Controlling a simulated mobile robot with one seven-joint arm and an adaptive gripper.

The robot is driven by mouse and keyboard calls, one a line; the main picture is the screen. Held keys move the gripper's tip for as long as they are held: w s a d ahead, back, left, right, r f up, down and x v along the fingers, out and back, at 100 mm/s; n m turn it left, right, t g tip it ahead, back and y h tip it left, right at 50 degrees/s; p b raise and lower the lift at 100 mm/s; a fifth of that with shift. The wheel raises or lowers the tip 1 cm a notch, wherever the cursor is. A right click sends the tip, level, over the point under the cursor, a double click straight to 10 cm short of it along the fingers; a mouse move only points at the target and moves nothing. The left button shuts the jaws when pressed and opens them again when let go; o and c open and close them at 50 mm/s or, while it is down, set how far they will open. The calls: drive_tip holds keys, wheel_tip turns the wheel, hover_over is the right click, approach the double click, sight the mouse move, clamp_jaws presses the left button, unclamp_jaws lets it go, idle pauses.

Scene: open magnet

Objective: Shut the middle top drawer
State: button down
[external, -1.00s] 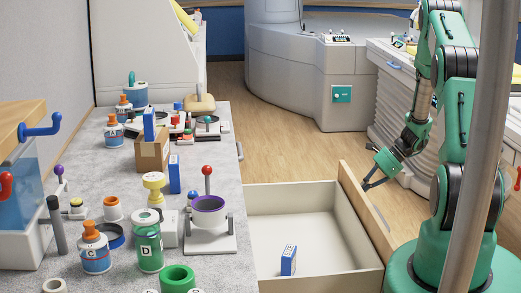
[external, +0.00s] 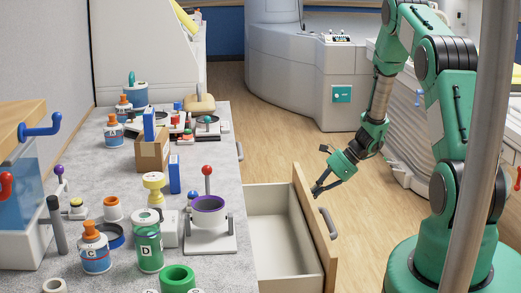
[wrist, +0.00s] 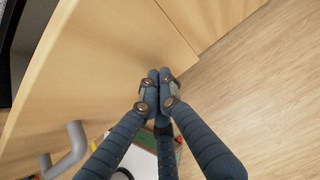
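The drawer (external: 275,258) is partly pulled out from the right side of the grey counter. Its pale inside shows, and its wooden front panel (external: 305,225) bears a grey handle (external: 328,222). My gripper (external: 314,191) is at the far end of this panel, near its outer face and beyond the handle. In the wrist view my gripper's fingertips (wrist: 160,76) are together with nothing between them, close to the wooden surface (wrist: 100,65). Whether they touch it I cannot tell. The handle (wrist: 68,150) also shows at lower left there.
The counter (external: 225,130) holds bottles, a mortar-like purple-rimmed cup (external: 208,204) and small boxes. Another grey handle (external: 239,150) sits on the counter's side, farther back. Wooden floor (external: 250,105) is clear beyond the drawer. A grey pole (external: 480,130) stands at right.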

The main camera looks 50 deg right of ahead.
drive_tip(key=w+a, duration=1.6)
drive_tip(key=shift+s+d, duration=0.3)
drive_tip(key=shift+d, duration=0.05)
drive_tip(key=shift+s+d, duration=1.15)
drive_tip(key=p+v, duration=0.2)
drive_tip(key=v, duration=0.8)
drive_tip(key=shift+r, duration=0.1)
